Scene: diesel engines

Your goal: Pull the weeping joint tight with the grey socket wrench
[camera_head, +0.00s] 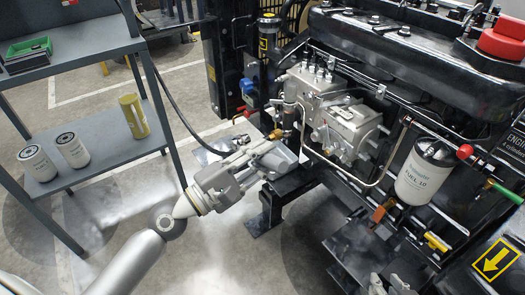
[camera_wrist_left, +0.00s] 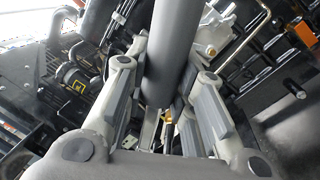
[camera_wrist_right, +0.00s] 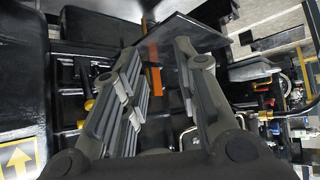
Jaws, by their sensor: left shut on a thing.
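My left gripper (camera_head: 262,163) is at the injection pump side of the engine, below brass fittings (camera_head: 287,134) on the pipework. In the left wrist view its fingers (camera_wrist_left: 165,100) are closed around a thick grey cylinder, which looks like the handle of the grey socket wrench (camera_wrist_left: 172,55). The wrench's working end is hidden, so I cannot tell whether it sits on a joint. I cannot make out which joint weeps. My right gripper (camera_head: 388,286) is at the lower edge of the head view. In the right wrist view its fingers (camera_wrist_right: 155,70) are apart with nothing between them.
The black engine (camera_head: 420,70) fills the right, with a white fuel filter (camera_head: 427,170) and a silver pump (camera_head: 345,125). A grey shelf cart (camera_head: 100,165) at left carries white filters (camera_head: 72,150), a yellow canister (camera_head: 134,116) and a green tray (camera_head: 30,47). Floor between is clear.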

